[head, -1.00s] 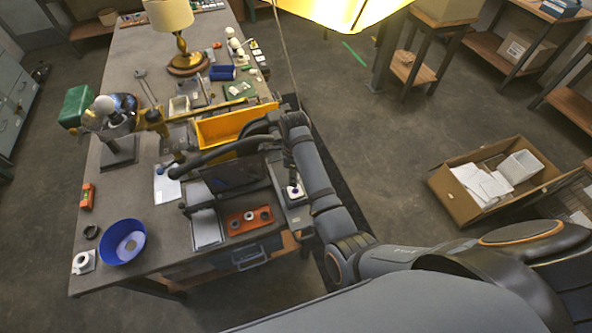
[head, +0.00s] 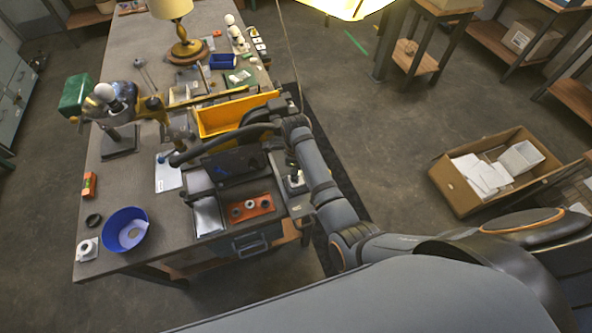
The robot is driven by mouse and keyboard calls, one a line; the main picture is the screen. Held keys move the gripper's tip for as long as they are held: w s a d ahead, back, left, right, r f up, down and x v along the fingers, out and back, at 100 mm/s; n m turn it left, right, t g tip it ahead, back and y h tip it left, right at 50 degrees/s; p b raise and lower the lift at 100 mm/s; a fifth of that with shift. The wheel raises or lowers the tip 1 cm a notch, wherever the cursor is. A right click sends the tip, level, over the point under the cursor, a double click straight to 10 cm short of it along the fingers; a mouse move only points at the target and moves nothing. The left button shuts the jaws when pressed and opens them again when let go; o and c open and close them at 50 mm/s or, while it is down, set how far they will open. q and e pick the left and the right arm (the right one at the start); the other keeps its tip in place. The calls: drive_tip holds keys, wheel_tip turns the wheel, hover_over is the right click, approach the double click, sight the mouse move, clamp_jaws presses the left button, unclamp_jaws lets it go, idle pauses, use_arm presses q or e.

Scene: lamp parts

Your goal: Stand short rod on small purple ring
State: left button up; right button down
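I cannot make out the short rod.
An orange block (head: 250,208) with round holes lies left of the ledge. A yellow bin (head: 222,120) and a black curved arm-like thing (head: 215,148) stand behind. A blue bowl (head: 126,229) is at the front left. A cardboard box (head: 455,190) stands on the floor at right.

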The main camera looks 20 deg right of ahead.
drive_tip(key=shift+f, duration=0.8)
idle(0.8)
drive_tip(key=c, duration=1)
unclamp_jaws()
drive_tip(key=shift+o, duration=0.2)
